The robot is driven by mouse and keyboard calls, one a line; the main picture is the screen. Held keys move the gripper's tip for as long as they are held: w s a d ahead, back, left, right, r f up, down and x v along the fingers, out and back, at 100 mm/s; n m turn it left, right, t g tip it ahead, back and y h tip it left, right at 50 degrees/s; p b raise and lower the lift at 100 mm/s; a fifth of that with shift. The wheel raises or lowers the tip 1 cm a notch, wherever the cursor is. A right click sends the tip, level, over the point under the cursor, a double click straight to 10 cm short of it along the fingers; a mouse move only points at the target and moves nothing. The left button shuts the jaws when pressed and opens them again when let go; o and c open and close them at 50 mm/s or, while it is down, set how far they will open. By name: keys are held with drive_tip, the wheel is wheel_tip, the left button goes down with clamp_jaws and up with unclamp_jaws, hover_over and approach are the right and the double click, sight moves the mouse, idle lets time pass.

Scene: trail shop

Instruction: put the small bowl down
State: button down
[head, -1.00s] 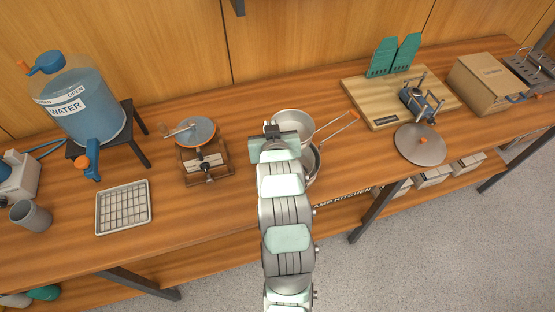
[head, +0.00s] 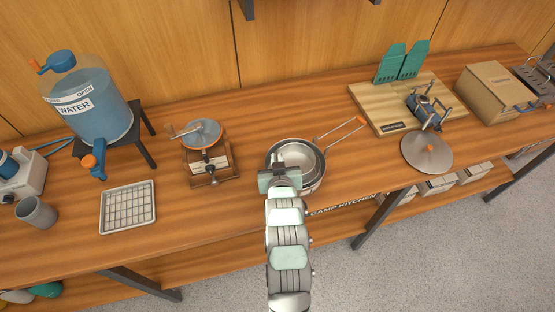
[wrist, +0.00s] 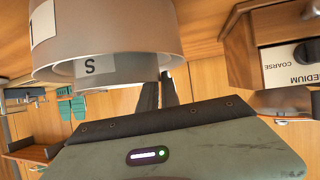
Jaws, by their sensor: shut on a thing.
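The small bowl (head: 305,161) is pale metal and sits within the outline of a larger metal pan (head: 321,174) in the head view. In the wrist view the small bowl (wrist: 90,68) bears an "S" label and is partly inside the larger vessel (wrist: 110,25). My gripper (head: 279,166) is shut on the near left part of the small bowl's rim. Its dark fingers (wrist: 160,92) also show against the rim in the wrist view. The bowl's underside is hidden, so I cannot tell whether it touches the pan's bottom.
The pan's wire handle (head: 342,129) points to the back right. A round lid (head: 426,153) and a wooden board (head: 380,110) lie right. Bare tabletop lies between the pan and these.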

drive_tip(key=shift+f, duration=0.6)
drive_tip(key=c, duration=1.6)
unclamp_jaws()
